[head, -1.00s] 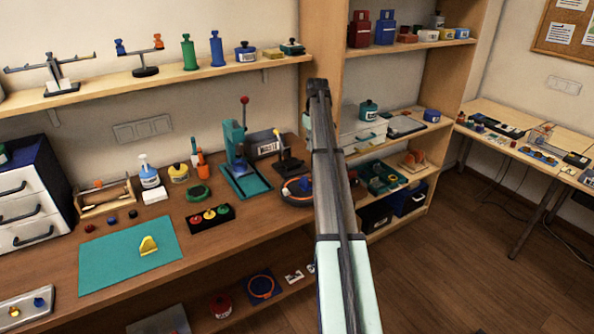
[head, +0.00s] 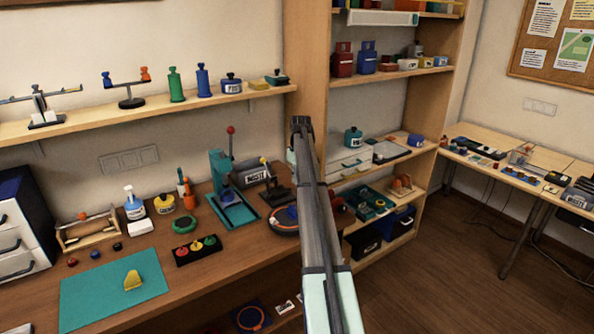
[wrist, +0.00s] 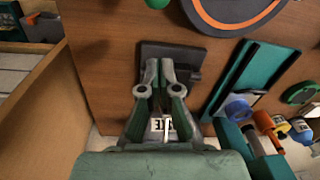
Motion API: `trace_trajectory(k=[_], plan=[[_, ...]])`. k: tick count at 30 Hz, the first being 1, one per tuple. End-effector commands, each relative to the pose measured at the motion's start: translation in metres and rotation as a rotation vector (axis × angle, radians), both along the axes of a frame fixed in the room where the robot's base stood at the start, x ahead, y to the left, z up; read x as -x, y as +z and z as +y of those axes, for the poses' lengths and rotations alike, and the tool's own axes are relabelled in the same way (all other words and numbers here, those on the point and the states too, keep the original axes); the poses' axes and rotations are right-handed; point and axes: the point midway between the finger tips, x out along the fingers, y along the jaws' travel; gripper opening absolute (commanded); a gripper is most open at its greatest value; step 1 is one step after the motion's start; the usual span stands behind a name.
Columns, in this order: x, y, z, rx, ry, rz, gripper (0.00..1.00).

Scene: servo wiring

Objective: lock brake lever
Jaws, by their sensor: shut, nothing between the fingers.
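What looks like the brake lever is a small black stand (head: 277,196) with an upright arm and a pale tip, on the workbench in front of the box marked WASTE (head: 246,173). In the wrist view its dark base (wrist: 188,54) lies just beyond my fingertips, and a thin white stick (wrist: 166,128) shows between the fingers. My gripper (wrist: 160,66) is shut and empty, pointing at the base. I cannot tell whether it touches the stand. In the head view my own arm hides the gripper.
A round turntable with an orange ring (head: 285,222) sits close in front of the stand; its edge also shows in the wrist view (wrist: 245,14). A teal press (head: 222,178) stands left. A shelf unit (head: 312,60) rises to the right. A green mat (head: 100,297) lies front left.

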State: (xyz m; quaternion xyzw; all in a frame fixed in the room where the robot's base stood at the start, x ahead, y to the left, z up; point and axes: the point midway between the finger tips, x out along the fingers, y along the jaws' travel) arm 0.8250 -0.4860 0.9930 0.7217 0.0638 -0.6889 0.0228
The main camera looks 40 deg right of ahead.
Motion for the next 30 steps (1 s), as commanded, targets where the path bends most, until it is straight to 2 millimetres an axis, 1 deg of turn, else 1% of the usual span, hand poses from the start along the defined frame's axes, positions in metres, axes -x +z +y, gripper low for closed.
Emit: trace_trajectory(k=[3,8,9,12,16,21,30], plan=[[0.0,-0.023,0.002,-0.002,0.0,0.002,0.0],[-0.001,-0.052,0.004,-0.002,0.0,0.003,0.0],[0.008,-0.046,0.003,0.0,-0.001,0.001,0.0],[0.021,-0.043,0.002,0.0,0.0,0.0,0.0],[0.032,-0.04,0.0,0.0,-0.001,0.0,0.0],[0.036,-0.04,-0.002,0.0,0.0,0.0,0.0],[0.036,-0.04,-0.002,0.0,0.0,0.0,0.0]])
